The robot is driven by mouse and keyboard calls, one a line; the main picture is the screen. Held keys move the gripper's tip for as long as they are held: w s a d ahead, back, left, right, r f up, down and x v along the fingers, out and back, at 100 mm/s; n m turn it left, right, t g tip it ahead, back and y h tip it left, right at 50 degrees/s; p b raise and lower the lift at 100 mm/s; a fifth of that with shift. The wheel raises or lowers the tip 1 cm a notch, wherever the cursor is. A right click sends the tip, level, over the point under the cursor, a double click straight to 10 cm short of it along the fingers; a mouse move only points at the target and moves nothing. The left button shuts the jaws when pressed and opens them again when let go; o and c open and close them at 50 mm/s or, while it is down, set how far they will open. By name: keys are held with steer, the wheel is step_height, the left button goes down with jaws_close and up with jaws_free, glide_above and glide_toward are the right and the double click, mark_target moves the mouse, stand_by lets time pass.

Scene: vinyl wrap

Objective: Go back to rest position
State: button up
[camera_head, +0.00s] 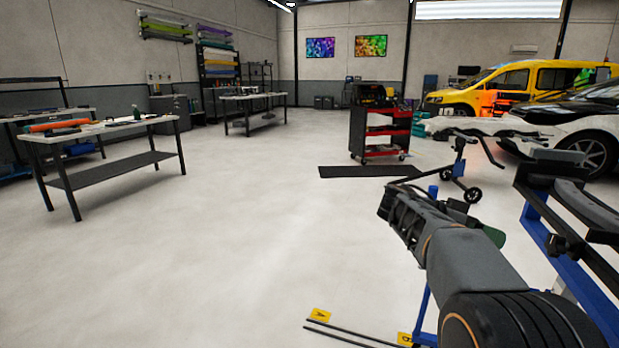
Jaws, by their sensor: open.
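My arm comes up from the lower right of the head view and reaches forward over the floor. My gripper (398,214) is at its far end, near the middle right. It is open, and I see nothing held between its fingers. Part of the gripper is dark and small, so its fingertips are hard to make out. A blue-framed stand (540,232) with black padded bars is just to the right of my arm.
A red tool cart (386,133) stands beyond my gripper, with a dark mat (368,172) in front. A work table (105,131) is at left and another (250,97) behind. A yellow van (520,84) is at right. The floor at centre left is clear.

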steer(key=s+a+r+n+t+y+p, duration=0.4)
steer(key=s+a+r+n+y+p, duration=0.3)
steer(key=p, duration=0.8)
steer(key=s+a+r+n+t+y+p, duration=0.3)
steer(key=s+a+r+n+y+p, duration=0.3)
steer(key=a+n+p, duration=0.4)
steer(key=s+a+y+p, duration=0.1)
steer(key=a+p, duration=0.2)
steer(key=p, duration=0.1)
steer(key=shift+r+t+y+p, duration=0.3)
steer(key=shift+r+t+p, duration=0.05)
steer(key=shift+t+p, duration=0.05)
